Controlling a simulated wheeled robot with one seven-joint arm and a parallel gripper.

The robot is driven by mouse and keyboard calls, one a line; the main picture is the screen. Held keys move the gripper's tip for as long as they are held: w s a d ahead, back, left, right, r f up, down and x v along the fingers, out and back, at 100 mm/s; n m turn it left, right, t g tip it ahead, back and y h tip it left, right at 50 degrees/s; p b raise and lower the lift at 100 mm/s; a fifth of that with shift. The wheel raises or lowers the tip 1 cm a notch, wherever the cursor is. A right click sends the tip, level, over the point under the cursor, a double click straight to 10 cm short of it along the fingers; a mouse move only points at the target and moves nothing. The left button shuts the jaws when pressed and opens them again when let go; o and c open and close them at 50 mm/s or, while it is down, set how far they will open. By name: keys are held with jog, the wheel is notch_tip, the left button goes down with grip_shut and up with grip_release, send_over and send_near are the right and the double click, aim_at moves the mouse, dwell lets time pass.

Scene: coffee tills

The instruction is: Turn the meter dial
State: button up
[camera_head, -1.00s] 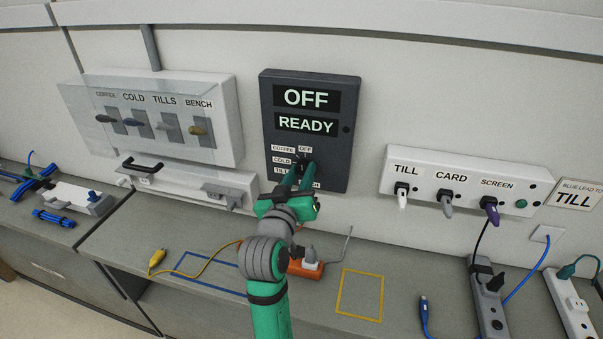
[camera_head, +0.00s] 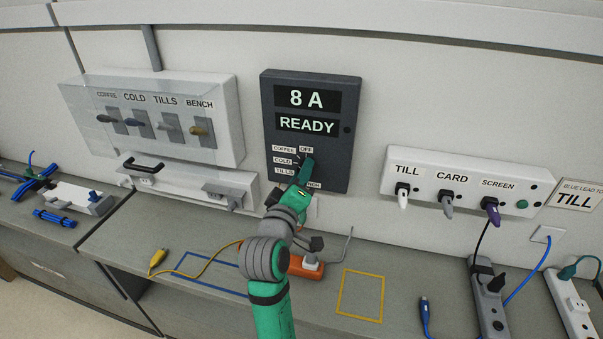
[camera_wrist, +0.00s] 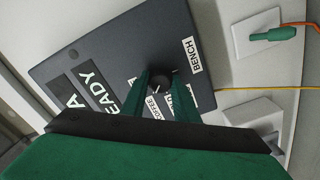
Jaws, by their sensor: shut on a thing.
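The dark grey meter box (camera_head: 340,160) hangs on the wall, its display reading "8 A" above "READY". Its round black dial (camera_wrist: 161,82) sits among labels in the wrist view, with a small light mark on its face. In the head view my green gripper mostly covers the dial. The head view shows the labels COFFEE, OFF, COLD and TILLS; BENCH (camera_wrist: 190,55) reads in full in the wrist view. My gripper (camera_head: 305,164) reaches up to the box; in the wrist view its fingers (camera_wrist: 161,88) are on either side of the dial, shut on it.
A clear-covered switch panel (camera_head: 165,115) is left of the box. A white socket strip (camera_head: 460,185) with TILL, CARD and SCREEN plugs is to the right. On the counter below are an orange socket block (camera_head: 305,266), a yellow cable (camera_head: 200,254) and a yellow outlined square (camera_head: 360,315).

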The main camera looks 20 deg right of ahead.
jog(key=shift+w+a, duration=0.1)
jog(key=shift+a, duration=0.05)
dwell(0.4)
jog(key=o, duration=1.1)
jog(key=shift+c, duration=0.2)
jog(key=v, duration=1.1)
jog(key=shift+w, duration=0.1)
